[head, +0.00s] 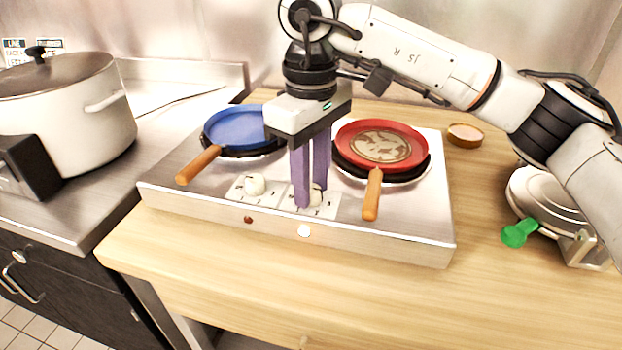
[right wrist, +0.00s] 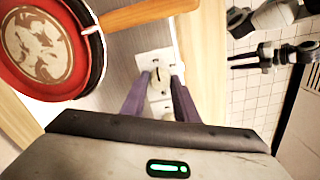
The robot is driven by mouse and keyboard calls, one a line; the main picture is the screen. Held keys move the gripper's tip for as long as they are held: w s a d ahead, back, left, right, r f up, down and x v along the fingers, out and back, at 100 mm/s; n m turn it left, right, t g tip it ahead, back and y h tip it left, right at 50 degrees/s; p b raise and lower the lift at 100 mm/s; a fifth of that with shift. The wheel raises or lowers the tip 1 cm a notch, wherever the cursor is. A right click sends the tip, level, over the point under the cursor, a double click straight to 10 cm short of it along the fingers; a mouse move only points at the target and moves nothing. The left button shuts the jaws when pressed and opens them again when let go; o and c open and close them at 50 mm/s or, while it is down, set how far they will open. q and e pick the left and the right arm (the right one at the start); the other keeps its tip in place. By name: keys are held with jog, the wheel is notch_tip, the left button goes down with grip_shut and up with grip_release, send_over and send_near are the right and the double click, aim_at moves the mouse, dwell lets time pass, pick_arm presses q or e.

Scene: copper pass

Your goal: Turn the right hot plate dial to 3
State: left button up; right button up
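The right dial (head: 317,196) is a small cream knob on a white marked plate at the front of the hot plate (head: 400,225), partly hidden by my fingers. My right gripper (head: 311,196) points down at it with purple fingers. In the right wrist view the dial (right wrist: 156,78) shows between the two fingertips (right wrist: 158,85), which stand apart with visible room around the knob. I cannot tell whether either finger touches it. The dial's setting cannot be read.
The left dial (head: 255,184) sits close by. A blue pan (head: 240,127) and a red pan (head: 385,133) stand on the burners, handles reaching forward. A large pot (head: 75,115) is at left. A metal appliance with a green handle (head: 519,233) is at right. Front wood is clear.

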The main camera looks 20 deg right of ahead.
jog(key=o, duration=0.4)
jog(key=shift+c, duration=0.2)
jog(key=shift+r, duration=0.1)
notch_tip(320, 180, up, 10)
jog(key=shift+p, duration=0.4)
